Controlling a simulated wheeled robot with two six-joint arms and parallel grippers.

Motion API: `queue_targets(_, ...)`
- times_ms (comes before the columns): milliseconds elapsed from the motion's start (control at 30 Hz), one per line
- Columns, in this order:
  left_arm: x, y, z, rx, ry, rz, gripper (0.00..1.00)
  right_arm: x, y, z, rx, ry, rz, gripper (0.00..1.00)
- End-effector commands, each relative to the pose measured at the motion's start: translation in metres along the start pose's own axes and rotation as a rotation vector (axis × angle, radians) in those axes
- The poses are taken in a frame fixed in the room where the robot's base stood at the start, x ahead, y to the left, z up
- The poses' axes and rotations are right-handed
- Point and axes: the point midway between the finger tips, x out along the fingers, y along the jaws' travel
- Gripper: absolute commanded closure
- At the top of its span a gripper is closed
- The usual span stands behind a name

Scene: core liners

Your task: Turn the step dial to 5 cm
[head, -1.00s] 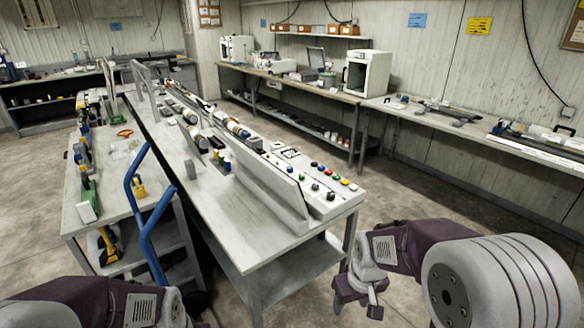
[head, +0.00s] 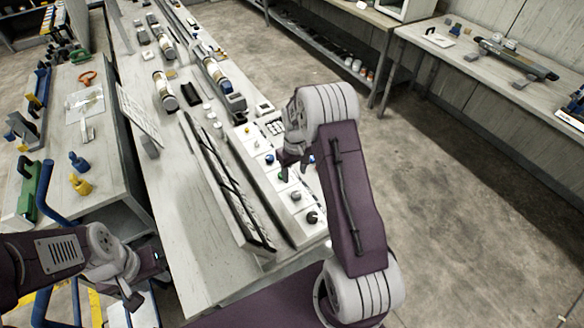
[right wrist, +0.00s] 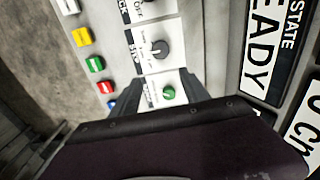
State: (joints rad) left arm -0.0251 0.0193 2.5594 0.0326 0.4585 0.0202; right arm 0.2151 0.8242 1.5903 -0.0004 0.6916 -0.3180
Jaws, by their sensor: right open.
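The control panel (head: 254,170) lies on the long table, with a row of knobs. In the right wrist view, a green knob (right wrist: 169,93) shows between my fingers. A grey dial (right wrist: 158,48) with a printed label stands above it; the label is too blurred to read surely, so I cannot tell which is the step dial. My right gripper (head: 288,158) is open over the panel; its two fingers (right wrist: 158,95) are apart on either side of the green knob, contact unclear. My left gripper (head: 150,272) is low beside the table's near left, its jaws unclear.
Yellow, green, red and blue buttons (right wrist: 95,64) line the panel's edge. A slanted board (head: 225,185) runs along the panel's left. Core tubes (head: 165,90) lie farther back. The floor to the right is clear.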

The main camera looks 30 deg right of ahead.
Motion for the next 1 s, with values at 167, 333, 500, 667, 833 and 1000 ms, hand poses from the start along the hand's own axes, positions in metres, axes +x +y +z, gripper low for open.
queue_targets(167,-0.014,0.000,-0.001,0.000,-0.001,0.000,0.64,0.001,0.006,0.012,0.022,-0.036,-0.012,0.47)
queue_targets(333,-0.014,0.000,-0.001,0.000,-0.001,0.000,0.64,0.003,0.007,0.013,0.025,-0.035,-0.011,0.47)
queue_targets(500,-0.023,0.000,-0.002,0.000,-0.001,0.000,0.64,0.028,0.006,0.015,0.025,-0.039,-0.013,0.47)
queue_targets(667,-0.032,0.001,-0.003,0.000,0.000,0.000,0.64,0.061,0.006,0.015,0.025,-0.038,-0.012,0.47)
queue_targets(833,-0.037,0.001,-0.004,0.000,0.000,0.000,0.64,0.085,0.006,0.015,0.025,-0.035,-0.011,0.47)
queue_targets(1000,-0.037,0.001,-0.004,0.000,-0.001,0.000,0.64,0.092,0.006,0.015,0.025,-0.033,-0.011,0.47)
